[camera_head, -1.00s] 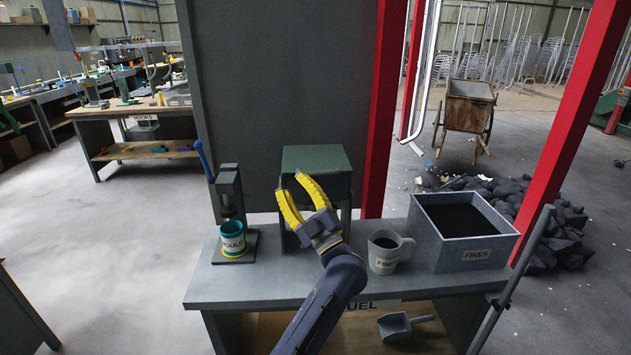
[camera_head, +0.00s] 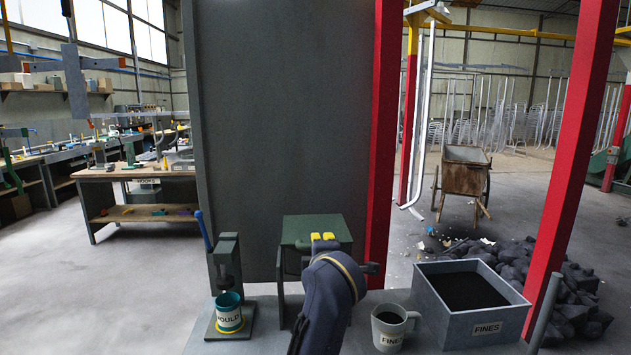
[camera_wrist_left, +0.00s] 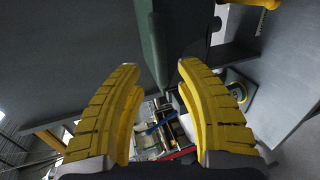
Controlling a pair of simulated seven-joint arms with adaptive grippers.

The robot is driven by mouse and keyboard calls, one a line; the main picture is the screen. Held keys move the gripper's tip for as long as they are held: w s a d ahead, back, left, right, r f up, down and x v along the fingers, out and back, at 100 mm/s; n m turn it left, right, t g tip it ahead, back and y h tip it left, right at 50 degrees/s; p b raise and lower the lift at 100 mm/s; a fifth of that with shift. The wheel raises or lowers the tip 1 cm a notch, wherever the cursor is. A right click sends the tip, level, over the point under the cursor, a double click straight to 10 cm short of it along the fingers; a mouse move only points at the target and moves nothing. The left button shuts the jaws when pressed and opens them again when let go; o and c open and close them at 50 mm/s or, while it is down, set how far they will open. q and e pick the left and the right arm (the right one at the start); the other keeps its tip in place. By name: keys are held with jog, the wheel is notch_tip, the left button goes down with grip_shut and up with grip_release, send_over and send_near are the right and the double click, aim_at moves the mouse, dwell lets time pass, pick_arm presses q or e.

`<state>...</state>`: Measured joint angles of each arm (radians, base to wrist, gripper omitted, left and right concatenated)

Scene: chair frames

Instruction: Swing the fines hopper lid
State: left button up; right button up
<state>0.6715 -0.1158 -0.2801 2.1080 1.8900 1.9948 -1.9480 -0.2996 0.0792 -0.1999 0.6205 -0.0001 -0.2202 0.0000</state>
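The green hopper (camera_head: 318,228) stands on the grey bench against a tall grey panel, and its flat top looks closed. My left gripper (camera_head: 322,237) is at the hopper's front upper edge, with its yellow fingertips seen end-on and its wrist covering much of the hopper's front. In the left wrist view my left gripper (camera_wrist_left: 160,68) has its fingers spread, with nothing clasped between them. A green surface of the hopper (camera_wrist_left: 152,40) shows just beyond the tips; I cannot tell whether they touch it. My right gripper is not in view.
A teal cup marked MOULD (camera_head: 229,312) sits under a small press (camera_head: 226,262) left of the hopper. A red post (camera_head: 385,150) rises behind the hopper's right side.

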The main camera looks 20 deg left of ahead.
pick_arm(q)
jog(key=x, duration=0.6)
jog(key=shift+w+a, duration=0.15)
jog(key=shift+w, duration=0.05)
grip_shut()
